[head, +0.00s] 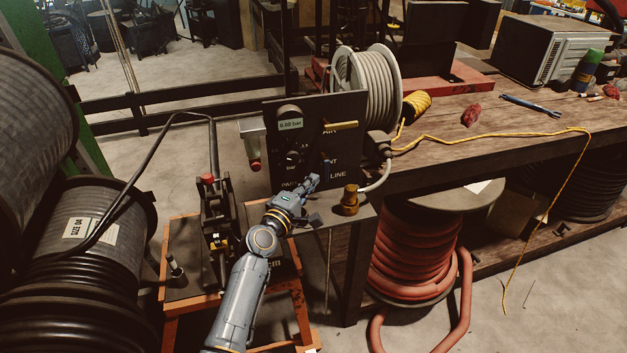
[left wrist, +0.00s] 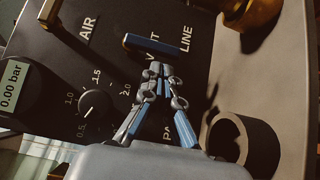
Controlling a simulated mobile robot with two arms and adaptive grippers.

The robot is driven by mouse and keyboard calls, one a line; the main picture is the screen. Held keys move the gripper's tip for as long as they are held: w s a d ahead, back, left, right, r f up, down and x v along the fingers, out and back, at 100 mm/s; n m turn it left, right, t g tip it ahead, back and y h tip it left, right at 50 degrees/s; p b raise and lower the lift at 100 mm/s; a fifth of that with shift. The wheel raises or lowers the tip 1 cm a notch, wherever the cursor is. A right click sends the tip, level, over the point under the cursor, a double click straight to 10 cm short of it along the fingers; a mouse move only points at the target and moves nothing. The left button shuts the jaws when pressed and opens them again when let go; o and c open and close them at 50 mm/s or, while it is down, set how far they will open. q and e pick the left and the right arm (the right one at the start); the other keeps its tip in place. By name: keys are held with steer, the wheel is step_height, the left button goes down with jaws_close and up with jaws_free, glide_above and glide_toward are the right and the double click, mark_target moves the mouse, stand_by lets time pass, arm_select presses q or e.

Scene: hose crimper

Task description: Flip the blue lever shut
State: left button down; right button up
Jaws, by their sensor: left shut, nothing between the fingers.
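The blue lever (head: 326,168) sits on the black control panel (head: 350,105) by the partly hidden VENT label. In the left wrist view the blue lever (left wrist: 154,46) lies across the picture, just beyond my fingertips. My left gripper (head: 315,180) is in front of the panel, below the lever. It also shows in the left wrist view (left wrist: 160,70), fingers together and empty. I cannot tell whether the fingertips touch the lever. My right gripper is in neither view.
A yellow lever (head: 341,125) is above, by AIR. A display (left wrist: 13,84) reads 0.00 bar, with a knob (left wrist: 94,103) beside it. A brass fitting (head: 350,200) stands right of my gripper. A hose reel (head: 367,85) is behind the panel, and the workbench (head: 450,150) extends right.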

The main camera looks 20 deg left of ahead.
arm_select(q)
steer(key=shift+w+d, duration=0.2)
steer(key=shift+d, duration=0.2)
steer(key=shift+w+d+f+b, duration=0.25)
steer(key=shift+d+f+b, duration=0.05)
steer(key=shift+f+b, duration=0.15)
steer(key=shift+w+d, duration=0.1)
steer(key=shift+d, duration=0.1)
